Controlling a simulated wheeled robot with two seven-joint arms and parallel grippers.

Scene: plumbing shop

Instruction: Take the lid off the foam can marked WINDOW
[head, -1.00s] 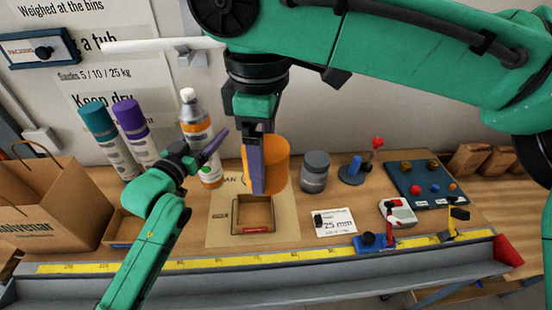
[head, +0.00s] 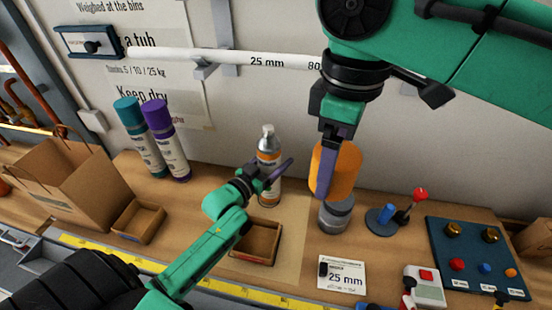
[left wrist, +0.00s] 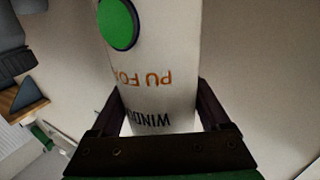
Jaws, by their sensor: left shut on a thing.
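The foam can (head: 269,158) has an orange band and a bare silver top with a pale nozzle. Its label reads WINDOW, upside down, in the left wrist view (left wrist: 155,85). My left gripper (head: 268,178) is shut around the can's side; its dark fingers flank the can in the left wrist view. The can is roughly upright behind a small tray; I cannot tell whether it touches the bench. An orange lid (head: 347,172) is off the can, between the fingers of my right gripper (head: 328,175), raised in front of a grey jar.
The grey jar (head: 335,217) stands below the lid. A teal can (head: 138,135) and a purple can (head: 168,140) stand at the back left. A small tray (head: 257,258), a paper bag (head: 75,185), a 25 mm card (head: 342,275) and a fittings board (head: 478,258) are around.

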